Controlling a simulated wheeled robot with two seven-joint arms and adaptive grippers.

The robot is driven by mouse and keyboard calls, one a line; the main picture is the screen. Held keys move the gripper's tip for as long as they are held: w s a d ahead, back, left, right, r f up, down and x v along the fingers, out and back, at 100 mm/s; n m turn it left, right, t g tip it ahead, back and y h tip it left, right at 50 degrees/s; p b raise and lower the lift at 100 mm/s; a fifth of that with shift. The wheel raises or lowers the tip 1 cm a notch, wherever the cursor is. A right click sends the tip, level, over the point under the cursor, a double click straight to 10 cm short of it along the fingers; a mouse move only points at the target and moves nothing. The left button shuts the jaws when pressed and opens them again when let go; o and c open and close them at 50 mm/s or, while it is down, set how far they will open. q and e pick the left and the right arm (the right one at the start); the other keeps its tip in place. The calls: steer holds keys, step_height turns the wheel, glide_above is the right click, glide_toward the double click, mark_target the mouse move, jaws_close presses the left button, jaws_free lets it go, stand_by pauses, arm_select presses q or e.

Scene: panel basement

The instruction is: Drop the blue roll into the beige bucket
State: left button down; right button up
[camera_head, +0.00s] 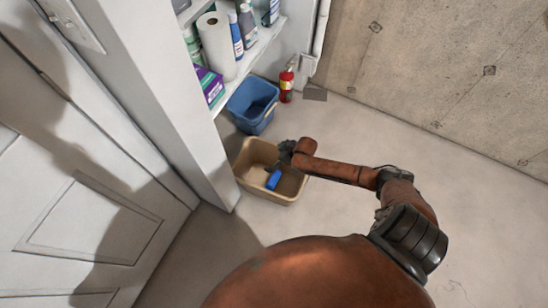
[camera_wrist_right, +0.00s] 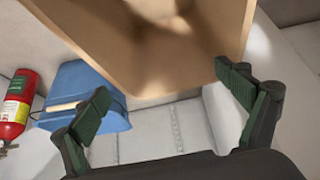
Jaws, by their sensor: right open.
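The beige bucket (camera_head: 248,150) stands on the floor beside the door frame, its open top facing up. The blue roll (camera_head: 273,180) shows inside the bucket's outline, apart from the fingers; I cannot tell whether it rests on the bottom. My right gripper (camera_head: 279,163) is over the bucket, near its right rim. In the right wrist view the right gripper (camera_wrist_right: 165,82) is open with nothing between its fingers, and the beige bucket (camera_wrist_right: 130,50) fills the top. The roll does not show in the wrist view. My left gripper is out of view.
A blue bucket (camera_head: 252,105) stands just behind the beige one. A red fire extinguisher (camera_head: 286,84) stands by the wall. A white shelf (camera_head: 250,55) holds a paper towel roll (camera_head: 217,45) and several bottles. The floor (camera_head: 400,150) at right is clear.

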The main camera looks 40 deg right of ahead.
steer(key=v, duration=1.2)
steer(key=shift+a, duration=0.1)
